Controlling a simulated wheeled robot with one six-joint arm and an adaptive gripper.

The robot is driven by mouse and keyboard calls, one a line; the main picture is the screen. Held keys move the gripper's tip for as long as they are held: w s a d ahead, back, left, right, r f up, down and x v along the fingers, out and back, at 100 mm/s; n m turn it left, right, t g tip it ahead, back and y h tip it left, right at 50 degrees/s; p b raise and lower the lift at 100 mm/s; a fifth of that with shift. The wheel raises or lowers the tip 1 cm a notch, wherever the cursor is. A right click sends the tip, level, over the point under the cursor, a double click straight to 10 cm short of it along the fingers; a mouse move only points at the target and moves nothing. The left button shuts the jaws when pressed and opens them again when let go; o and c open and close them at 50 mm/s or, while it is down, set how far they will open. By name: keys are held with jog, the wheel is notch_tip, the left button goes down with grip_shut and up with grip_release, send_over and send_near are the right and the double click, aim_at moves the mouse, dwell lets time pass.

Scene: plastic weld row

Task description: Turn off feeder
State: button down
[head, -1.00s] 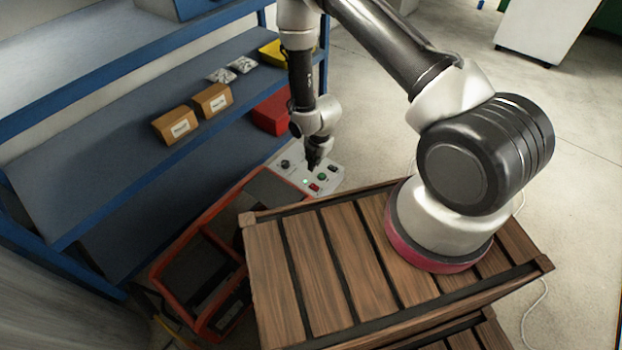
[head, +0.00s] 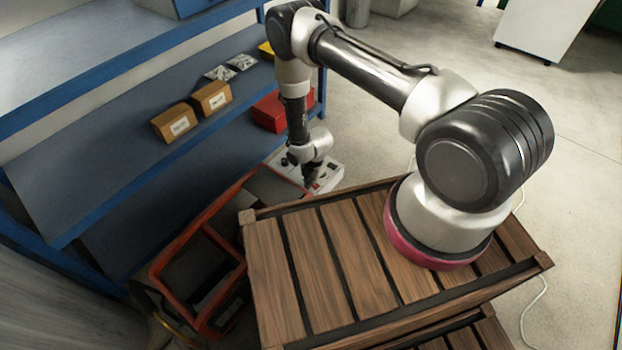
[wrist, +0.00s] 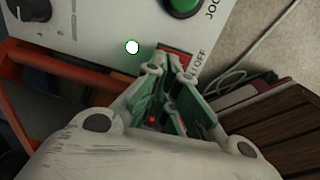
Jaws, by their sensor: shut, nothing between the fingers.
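The feeder's control panel (head: 328,176) is a pale box at the end of an orange-red frame. In the wrist view, the panel (wrist: 98,38) carries a black knob (wrist: 33,10), a lit white-green lamp (wrist: 132,47), a green button (wrist: 184,5) and a red switch (wrist: 176,60) beside a label ending in "OFF". My gripper (head: 311,186) is low over the panel in the head view. In the wrist view my gripper (wrist: 172,68) is shut and empty, its tips at the red switch and partly covering it. I cannot tell whether the tips touch it.
The orange-red frame (head: 185,240) stands left of a wooden slatted crate (head: 330,260) under my arm. A blue shelf (head: 100,165) with cardboard boxes (head: 211,98) and a red bin (head: 270,112) is behind. A cable (wrist: 262,45) lies on the floor beside the panel.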

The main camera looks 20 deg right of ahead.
jog(key=shift+w+a+f, duration=0.1)
jog(key=shift+f, duration=0.2)
dwell(0.4)
jog(key=shift+s+d+r, duration=0.15)
jog(key=shift+s+d, duration=0.35)
jog(key=shift+s, duration=0.15)
